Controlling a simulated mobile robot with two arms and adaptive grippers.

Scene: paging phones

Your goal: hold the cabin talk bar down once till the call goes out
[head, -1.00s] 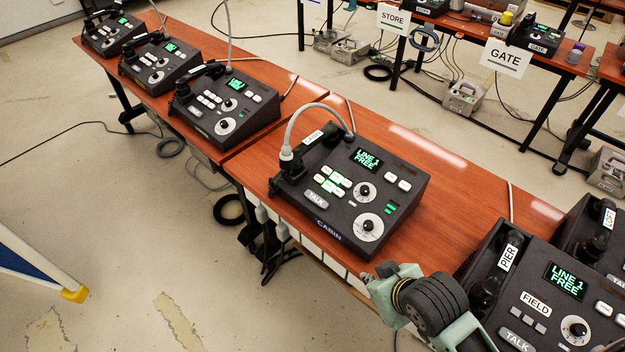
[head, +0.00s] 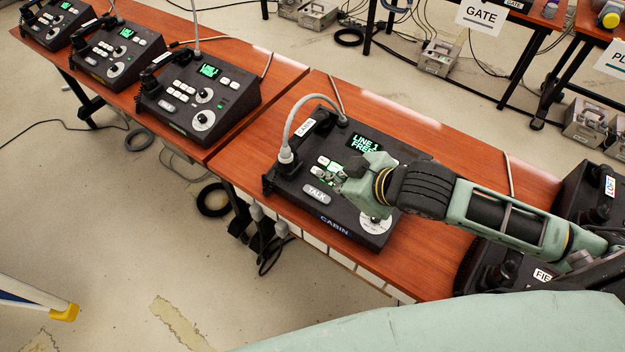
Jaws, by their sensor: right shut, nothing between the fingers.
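The cabin phone (head: 350,232) is a dark console on the wooden table, with a CABIN label on its front edge. Its grey talk bar (head: 317,194) shows uncovered at the front left of the panel. Its green screen (head: 364,144) reads LINE 1 FREE, partly covered at the lower edge. My right gripper (head: 334,177) is shut and empty over the panel, its tips just above and right of the talk bar, by the small buttons. I cannot tell whether the tips touch the panel. It hides most buttons and the upper dial. My left gripper is not in view.
The cabin handset (head: 289,160) lies in its cradle at the console's left, with a grey cable arching over it. Similar phones (head: 200,95) stand on the table to the left. The field phone (head: 500,262) is at the right, under my arm.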

